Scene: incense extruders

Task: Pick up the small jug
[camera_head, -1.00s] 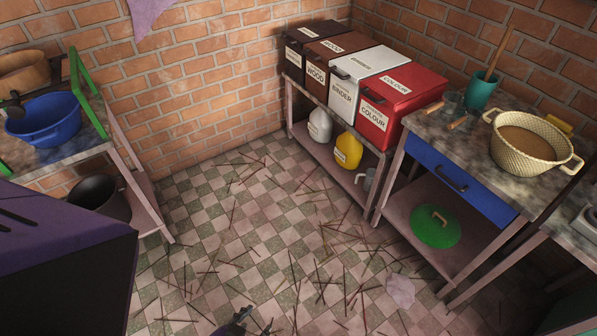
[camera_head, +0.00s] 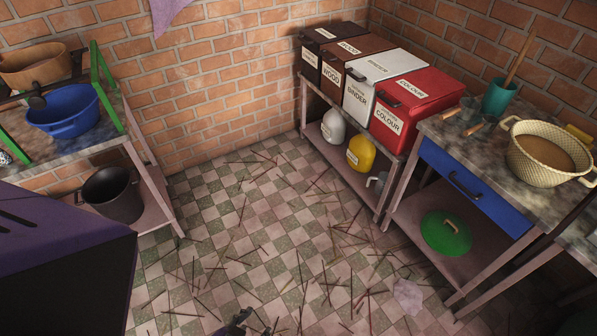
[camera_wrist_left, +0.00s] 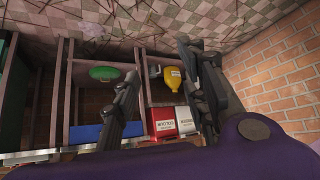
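A small grey jug (camera_head: 376,183) stands on the lower shelf under the red colour bin, at the right end. It is partly hidden by the shelf's leg. A yellow jug (camera_head: 361,155) and a whitish jug (camera_head: 333,127) stand to its left on the same shelf. My left gripper (camera_head: 236,326) shows only in part at the bottom edge of the head view, over the floor and well apart from the jugs. In the left wrist view its two fingers (camera_wrist_left: 163,95) are spread with nothing held between them. The yellow jug (camera_wrist_left: 173,78) shows beyond them. My right gripper is not in view.
Bins, including a red one (camera_head: 413,98), stand above the jugs. On the right, a workbench (camera_head: 445,135) holds a basket (camera_head: 543,152); a green lid (camera_head: 446,233) lies below. A left bench holds a blue basin (camera_head: 64,112). Thin sticks litter the open checkered floor.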

